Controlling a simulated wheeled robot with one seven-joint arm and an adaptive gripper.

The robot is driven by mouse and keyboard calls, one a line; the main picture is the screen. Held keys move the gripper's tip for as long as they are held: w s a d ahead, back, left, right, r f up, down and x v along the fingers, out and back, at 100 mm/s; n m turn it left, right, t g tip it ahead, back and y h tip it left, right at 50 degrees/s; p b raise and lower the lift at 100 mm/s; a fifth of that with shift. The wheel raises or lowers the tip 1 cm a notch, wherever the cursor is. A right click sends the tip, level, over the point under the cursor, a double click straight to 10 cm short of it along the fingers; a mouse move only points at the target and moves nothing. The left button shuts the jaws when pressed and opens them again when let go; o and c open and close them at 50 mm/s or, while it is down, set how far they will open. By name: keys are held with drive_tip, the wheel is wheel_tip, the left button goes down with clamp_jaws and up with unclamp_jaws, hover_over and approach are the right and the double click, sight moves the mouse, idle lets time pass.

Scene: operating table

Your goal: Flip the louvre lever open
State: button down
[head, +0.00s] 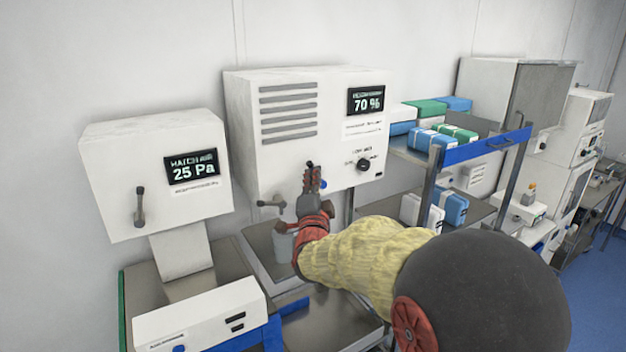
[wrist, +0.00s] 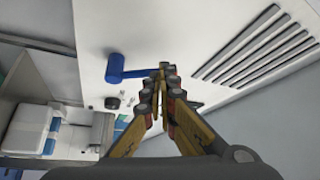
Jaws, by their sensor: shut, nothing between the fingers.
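A white box (head: 305,155) with louvre slats (head: 288,110) hangs on the wall. A blue lever (head: 323,184) sits low on its front, mostly hidden behind my gripper in the head view. In the wrist view the blue lever (wrist: 116,70) shows a thick hub and a thin arm reaching toward my fingertips. My gripper (head: 312,170) is shut and empty, close to the box front; the wrist view shows its fingertips (wrist: 166,72) at the end of the lever's arm. I cannot tell whether they touch. A grey lever (head: 270,203) is at the box's lower left edge.
A black knob (head: 363,163) is right of the blue lever, under a 70 % display (head: 366,99). A 25 Pa unit (head: 155,175) with its own grey lever (head: 140,206) stands left. A shelf (head: 470,150) with blue and green packs is close on the right.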

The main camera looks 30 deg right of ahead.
drive_tip(key=shift+d+r, duration=0.1)
drive_tip(key=d+m+g, duration=0.1)
drive_tip(key=m, duration=0.1)
drive_tip(key=d+r+m+g+y, duration=0.1)
drive_tip(key=d+m+g, duration=0.1)
drive_tip(key=m, duration=0.1)
drive_tip(key=d+m+g+y, duration=0.1)
drive_tip(key=d+m, duration=0.1)
drive_tip(key=m, duration=0.1)
drive_tip(key=shift+w+d+r+g, duration=0.1)
drive_tip(key=shift+d+r+g, duration=0.05)
drive_tip(key=shift+r+g, duration=0.15)
idle(0.3)
